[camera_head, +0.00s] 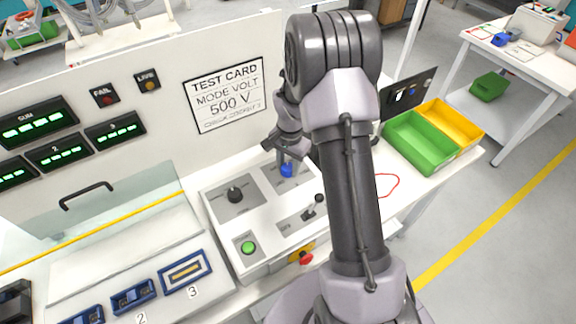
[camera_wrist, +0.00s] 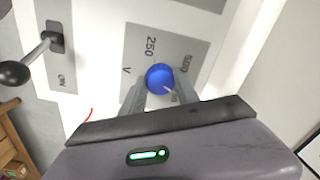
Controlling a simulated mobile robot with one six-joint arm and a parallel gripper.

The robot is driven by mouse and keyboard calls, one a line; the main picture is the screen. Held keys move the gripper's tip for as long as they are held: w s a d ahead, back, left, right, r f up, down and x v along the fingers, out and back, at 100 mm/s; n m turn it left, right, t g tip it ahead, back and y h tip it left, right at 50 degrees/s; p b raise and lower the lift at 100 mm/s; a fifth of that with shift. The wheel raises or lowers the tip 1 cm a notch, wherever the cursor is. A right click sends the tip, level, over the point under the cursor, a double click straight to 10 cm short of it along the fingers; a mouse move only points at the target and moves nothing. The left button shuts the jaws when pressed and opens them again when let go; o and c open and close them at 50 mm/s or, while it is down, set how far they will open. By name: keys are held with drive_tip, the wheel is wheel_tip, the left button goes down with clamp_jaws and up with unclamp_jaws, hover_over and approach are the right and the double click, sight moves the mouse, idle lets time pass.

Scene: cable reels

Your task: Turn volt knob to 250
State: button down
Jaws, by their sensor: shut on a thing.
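The blue volt knob (camera_wrist: 160,77) sits on a grey plate (camera_wrist: 133,40) in the wrist view. My gripper (camera_wrist: 160,88) is shut on it, one finger on either side. A small pale mark on the knob points to the lower right. The label "250" is at the knob's upper left, and "V" is at its left. Other labels at the right and lower right are partly hidden or hard to read. In the head view my gripper (camera_head: 286,160) is over the blue knob (camera_head: 287,171) on the white control box (camera_head: 232,258).
A black knob (camera_head: 235,194), a green button (camera_head: 248,247) and a black-balled lever (camera_head: 318,200) are on the same box. A red button (camera_head: 306,258) is at its front. A test card (camera_head: 224,95) reading "MODE VOLT 500 V" hangs behind. Green (camera_head: 436,164) and yellow (camera_head: 470,130) bins stand right.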

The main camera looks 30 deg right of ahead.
drive_tip(key=n, duration=0.4)
drive_tip(key=shift+n, duration=0.3)
drive_tip(key=n, duration=0.3)
drive_tip(key=shift+r+n, duration=0.1)
drive_tip(key=shift+n, duration=0.2)
drive_tip(key=n, duration=0.4)
drive_tip(key=shift+w+n+p, duration=0.1)
drive_tip(key=shift+n+p, duration=0.2)
drive_tip(key=shift+p, duration=0.1)
drive_tip(key=n, duration=0.3)
drive_tip(key=shift+n+g+p, duration=0.3)
drive_tip(key=n+p, duration=0.1)
drive_tip(key=n, duration=0.5)
drive_tip(key=n+p, duration=0.2)
drive_tip(key=n, duration=0.4)
drive_tip(key=shift+n, duration=0.3)
drive_tip(key=c, duration=0.9)
unclamp_jaws()
